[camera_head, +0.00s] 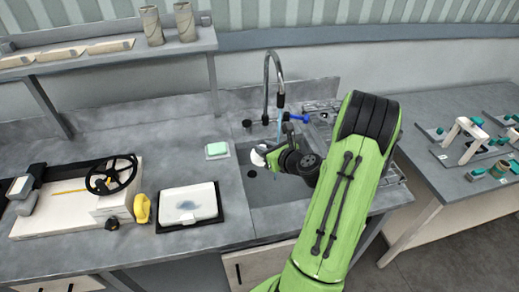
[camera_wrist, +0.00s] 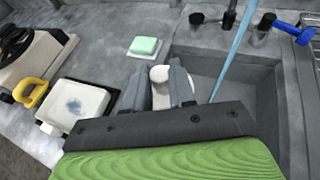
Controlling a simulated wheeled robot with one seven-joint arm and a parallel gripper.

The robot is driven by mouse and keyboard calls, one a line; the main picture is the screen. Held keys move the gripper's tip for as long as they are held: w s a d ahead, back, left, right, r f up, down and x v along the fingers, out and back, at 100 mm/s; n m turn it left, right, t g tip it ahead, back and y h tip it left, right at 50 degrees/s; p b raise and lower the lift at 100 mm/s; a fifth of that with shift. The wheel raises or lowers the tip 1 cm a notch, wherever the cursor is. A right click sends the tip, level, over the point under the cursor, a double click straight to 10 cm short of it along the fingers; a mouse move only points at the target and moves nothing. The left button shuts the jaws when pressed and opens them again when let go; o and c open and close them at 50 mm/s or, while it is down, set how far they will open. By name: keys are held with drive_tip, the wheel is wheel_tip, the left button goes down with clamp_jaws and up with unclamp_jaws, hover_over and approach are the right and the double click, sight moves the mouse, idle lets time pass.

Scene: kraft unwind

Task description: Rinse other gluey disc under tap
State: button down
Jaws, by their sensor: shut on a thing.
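My gripper (camera_head: 272,152) is shut on a white disc (camera_head: 257,157) over the sink (camera_head: 265,188). The wrist view shows the pale disc (camera_wrist: 160,76) between the two grey fingers (camera_wrist: 160,92), with a larger white round part behind it. The tap (camera_head: 279,98) arches over the sink, and a blue stream of water (camera_head: 279,128) falls from it. The stream (camera_wrist: 232,55) passes to the right of the fingers in the wrist view.
A green sponge (camera_head: 217,147) lies on a white dish left of the sink. A white tray with a blue-grey smear (camera_head: 188,204), a yellow-handled thing (camera_head: 142,208) and a black handwheel (camera_head: 112,174) stand further left. A wire rack (camera_head: 322,113) is right of the tap.

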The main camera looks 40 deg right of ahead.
drive_tip(key=w+d+f+p, duration=0.1)
drive_tip(key=w+d+f, duration=0.1)
drive_tip(key=w+d, duration=0.4)
drive_tip(key=shift+d+f+p, duration=0.25)
drive_tip(key=shift+d+p, duration=0.1)
drive_tip(key=shift+d, duration=1.95)
drive_tip(key=shift+s+d, duration=0.3)
drive_tip(key=shift+s, duration=0.1)
drive_tip(key=shift+w+a+p, duration=0.3)
drive_tip(key=shift+w+p, duration=0.05)
drive_tip(key=shift+w, duration=0.2)
drive_tip(key=shift+s, duration=0.15)
drive_tip(key=shift+s+d, duration=0.3)
drive_tip(key=shift+s, duration=0.15)
